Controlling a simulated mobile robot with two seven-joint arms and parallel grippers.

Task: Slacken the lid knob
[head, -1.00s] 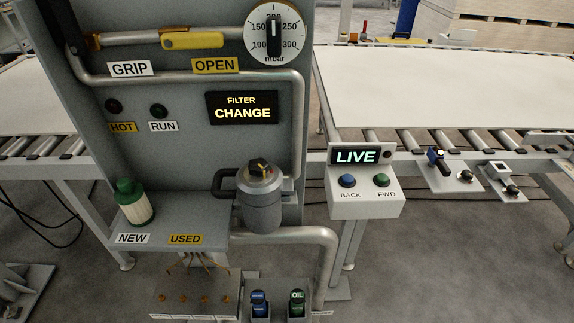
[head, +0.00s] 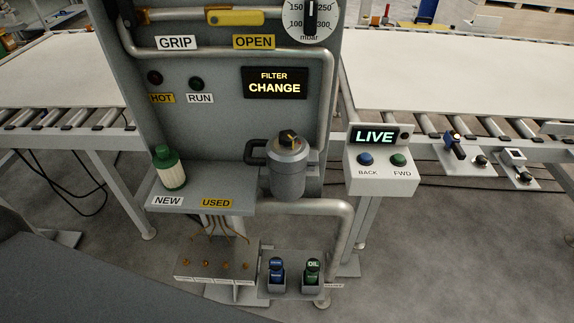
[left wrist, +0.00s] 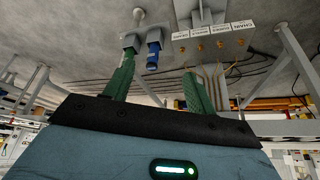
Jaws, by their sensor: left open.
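The lid knob (head: 289,137), dark with a yellow mark, sits on the lid of the grey filter canister (head: 287,178) in the head view. Neither gripper shows in the head view, and the knob is not seen in the left wrist view.
A green-capped cartridge (head: 169,168) stands on the shelf (head: 238,200) above the NEW label. A LIVE button box (head: 381,172) is right of the canister. Blue and green OIL items (head: 312,271) stand low in front. A bent pipe (head: 335,208) runs beneath the canister.

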